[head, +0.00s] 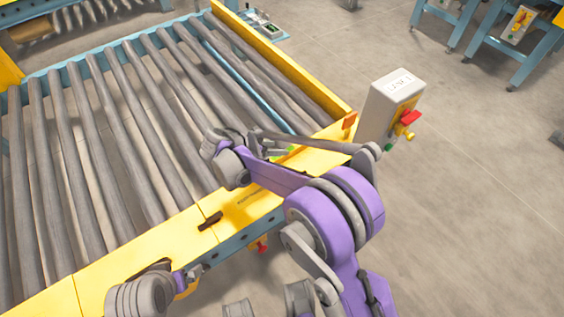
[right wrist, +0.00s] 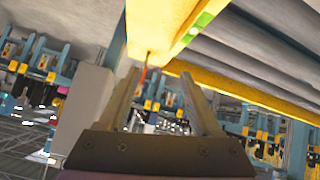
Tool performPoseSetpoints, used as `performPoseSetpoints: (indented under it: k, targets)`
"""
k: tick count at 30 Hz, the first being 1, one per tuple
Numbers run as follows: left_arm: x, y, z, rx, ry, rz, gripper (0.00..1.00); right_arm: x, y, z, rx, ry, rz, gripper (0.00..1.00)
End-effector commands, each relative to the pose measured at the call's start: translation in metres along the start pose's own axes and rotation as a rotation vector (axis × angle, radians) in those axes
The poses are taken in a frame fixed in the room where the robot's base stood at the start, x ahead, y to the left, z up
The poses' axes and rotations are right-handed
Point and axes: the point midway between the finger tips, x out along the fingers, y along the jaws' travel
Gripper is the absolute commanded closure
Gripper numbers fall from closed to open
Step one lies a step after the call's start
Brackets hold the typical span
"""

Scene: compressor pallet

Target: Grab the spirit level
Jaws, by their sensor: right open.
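A bright green piece (head: 283,152), which looks like part of the spirit level, shows at the yellow front rail, mostly hidden behind my right arm. In the right wrist view a green strip (right wrist: 204,20) lies along the yellow rail. I cannot make out the level's full outline. My right gripper (right wrist: 160,76) is open, its two fingers apart with nothing between them, just short of the rail's corner. In the head view it is largely covered by its own arm near the green piece. My left gripper (head: 194,272) is low at the rail's front side, its jaws unclear.
The roller conveyor (head: 130,130) has yellow rails (head: 285,75). A grey control box (head: 393,98) with a red and yellow switch stands at its right corner. A dark bracket (head: 210,220) sits on the front rail.

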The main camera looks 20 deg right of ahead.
Motion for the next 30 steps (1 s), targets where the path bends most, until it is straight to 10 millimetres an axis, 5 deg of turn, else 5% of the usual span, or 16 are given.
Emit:
performPoseSetpoints:
  k: [1,3,9,30]
  targets:
    - [0.017,0.0,0.005,0.0,-0.006,0.0,0.01,0.014,-0.023,0.023,0.046,0.039,0.011,0.35]
    - [0.026,0.0,0.009,0.0,-0.01,0.0,0.01,0.022,-0.041,0.04,0.114,0.092,0.022,0.35]
    - [0.04,0.0,0.013,0.0,-0.014,0.0,0.01,0.033,-0.068,0.067,0.236,0.183,0.03,0.35]
    - [0.059,0.0,0.018,0.0,-0.02,0.0,0.01,0.108,-0.064,0.056,0.257,0.196,0.031,0.35]
